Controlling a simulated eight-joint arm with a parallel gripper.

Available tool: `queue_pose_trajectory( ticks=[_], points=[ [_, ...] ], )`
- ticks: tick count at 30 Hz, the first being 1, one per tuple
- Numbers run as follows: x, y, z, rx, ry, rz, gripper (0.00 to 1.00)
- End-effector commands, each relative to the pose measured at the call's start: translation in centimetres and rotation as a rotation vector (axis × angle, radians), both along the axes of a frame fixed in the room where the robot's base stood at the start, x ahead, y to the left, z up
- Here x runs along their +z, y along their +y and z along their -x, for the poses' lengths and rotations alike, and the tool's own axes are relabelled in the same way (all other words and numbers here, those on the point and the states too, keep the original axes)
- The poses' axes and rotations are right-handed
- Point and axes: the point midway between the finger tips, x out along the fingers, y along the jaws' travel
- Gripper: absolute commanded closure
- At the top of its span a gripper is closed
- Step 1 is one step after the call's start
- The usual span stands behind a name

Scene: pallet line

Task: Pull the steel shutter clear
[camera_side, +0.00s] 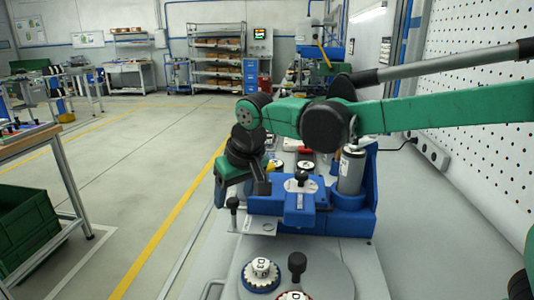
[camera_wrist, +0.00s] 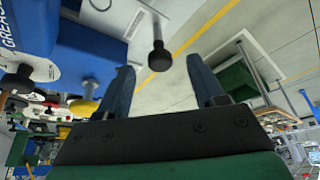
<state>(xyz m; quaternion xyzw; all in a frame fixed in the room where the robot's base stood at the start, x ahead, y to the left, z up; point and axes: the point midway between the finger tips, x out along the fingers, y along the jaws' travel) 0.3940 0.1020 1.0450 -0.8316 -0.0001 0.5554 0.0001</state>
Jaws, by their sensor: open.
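A thin steel plate, which looks like the shutter, juts from the left front of the blue fixture in the side view (camera_side: 262,226). A black-knobbed post stands at its left end (camera_side: 233,204). In the wrist view the plate (camera_wrist: 122,14) is at the top, and the black knob (camera_wrist: 159,58) shows between my fingers in the picture. My gripper (camera_wrist: 161,68) is open and empty, its two blue-grey fingers apart. In the side view my gripper (camera_side: 261,183) is just above and behind the knob, beside the fixture. I cannot tell whether a finger touches the post.
The blue fixture (camera_side: 334,226) carries a grey cylinder (camera_side: 352,172) and a black-knobbed clamp on top (camera_side: 301,178). In front stand a white-capped part marked D3 (camera_side: 261,272) and a black knob (camera_side: 297,263). Floor left of the bench is open; a green crate (camera_side: 25,228) sits further left.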

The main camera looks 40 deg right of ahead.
Motion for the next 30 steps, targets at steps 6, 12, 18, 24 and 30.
queue_pose_trajectory(
  ticks=[6, 12, 18, 24, 30],
  points=[
    [3.0, 0.0, 1.3, 0.001, 0.000, 0.000, 0.38],
    [4.1, 0.0, 1.8, 0.001, 0.000, 0.000, 0.38],
    [4.2, 0.0, 1.8, 0.001, 0.000, 0.000, 0.38],
    [4.1, -1.3, 2.8, -0.001, -0.017, -0.006, 0.38],
    [2.9, -5.7, 7.2, 0.000, -0.093, -0.018, 0.38]
  ],
)
